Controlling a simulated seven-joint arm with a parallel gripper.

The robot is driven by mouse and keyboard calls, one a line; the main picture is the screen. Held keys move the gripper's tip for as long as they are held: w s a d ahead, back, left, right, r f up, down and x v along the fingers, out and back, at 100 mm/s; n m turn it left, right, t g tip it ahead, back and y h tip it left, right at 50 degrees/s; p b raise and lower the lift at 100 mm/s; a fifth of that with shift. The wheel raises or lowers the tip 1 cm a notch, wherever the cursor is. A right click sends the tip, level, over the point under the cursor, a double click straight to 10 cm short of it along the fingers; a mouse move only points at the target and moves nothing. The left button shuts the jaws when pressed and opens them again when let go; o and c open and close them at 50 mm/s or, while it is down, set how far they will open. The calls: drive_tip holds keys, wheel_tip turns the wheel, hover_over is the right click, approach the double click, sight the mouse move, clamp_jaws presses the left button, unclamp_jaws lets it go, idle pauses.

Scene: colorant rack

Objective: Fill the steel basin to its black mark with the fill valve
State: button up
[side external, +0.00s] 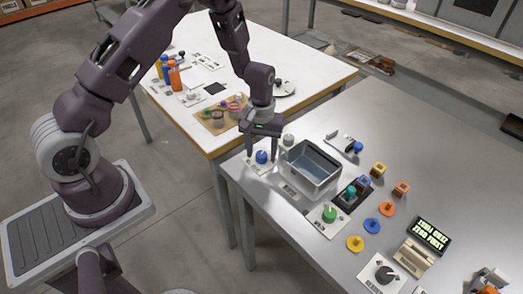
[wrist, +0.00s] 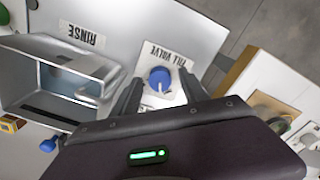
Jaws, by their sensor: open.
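The steel basin (side external: 337,176) stands near the table's left edge, and it also shows at the left of the wrist view (wrist: 113,68). A dark band (wrist: 55,113) runs along its inside; I cannot tell if it is the black mark. The inside looks bluish, but I cannot make out a water level. The fill valve is a blue knob (side external: 261,157) on a white plate left of the basin; the wrist view shows the knob (wrist: 159,77) and its label (wrist: 166,58). My gripper (side external: 262,149) points down over the knob, open, with one finger on either side. Contact is not clear.
A green knob (side external: 329,214) on a white plate stands in front of the basin. Blue, orange and yellow pieces, a display (side external: 432,235) and a black dial (side external: 384,273) lie to the right. A second white table (side external: 310,75) with bottles stands behind.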

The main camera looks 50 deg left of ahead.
sight(261, 154)
wheel_tip(261, 154, up, 7)
idle(7.7)
